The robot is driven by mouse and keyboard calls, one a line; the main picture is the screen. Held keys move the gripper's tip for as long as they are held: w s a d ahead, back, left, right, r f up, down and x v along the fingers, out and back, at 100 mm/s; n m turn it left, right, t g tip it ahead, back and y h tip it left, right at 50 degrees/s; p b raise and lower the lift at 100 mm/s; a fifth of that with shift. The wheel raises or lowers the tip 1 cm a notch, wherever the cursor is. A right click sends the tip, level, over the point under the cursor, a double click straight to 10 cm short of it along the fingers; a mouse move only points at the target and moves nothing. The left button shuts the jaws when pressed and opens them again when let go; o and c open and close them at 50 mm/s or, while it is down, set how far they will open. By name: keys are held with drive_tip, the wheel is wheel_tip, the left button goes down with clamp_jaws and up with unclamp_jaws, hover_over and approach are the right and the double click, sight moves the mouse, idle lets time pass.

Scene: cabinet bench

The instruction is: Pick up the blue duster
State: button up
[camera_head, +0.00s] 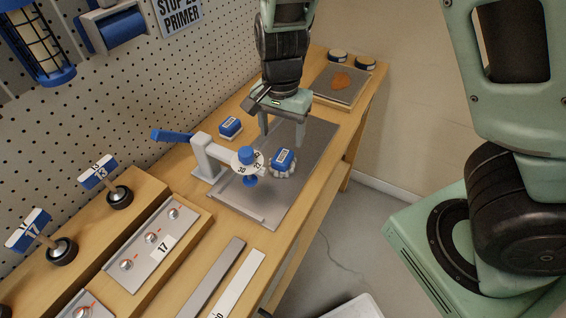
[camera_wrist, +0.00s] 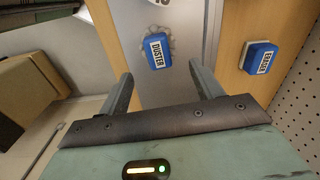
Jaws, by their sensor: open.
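The blue duster (camera_head: 283,161) lies on the grey metal plate (camera_head: 305,150) on the bench, on a light knobbly underside. In the wrist view the duster (camera_wrist: 158,51), labelled DUSTER, sits ahead of and between my fingers. My gripper (camera_head: 283,133) is open and empty above the plate, behind the duster in the head view; its fingers also show in the wrist view (camera_wrist: 160,92). A second blue block (camera_head: 230,127) lies on the wood left of the plate; in the wrist view this eraser (camera_wrist: 260,58) reads ERASER and is outside my right finger.
A grey lever press (camera_head: 210,155) with a blue handle stands at the plate's left edge, close to the duster. A tray (camera_head: 342,84) with an orange lump and two round tins are at the far end. A pegboard (camera_head: 110,90) walls the left side.

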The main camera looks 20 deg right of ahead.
sight(283, 156)
wheel_tip(283, 156, down, 9)
drive_tip(key=shift+s+d+r+b, duration=0.1)
drive_tip(key=shift+r+b, duration=0.05)
drive_tip(key=shift+b, duration=0.3)
drive_tip(key=c, duration=1.1)
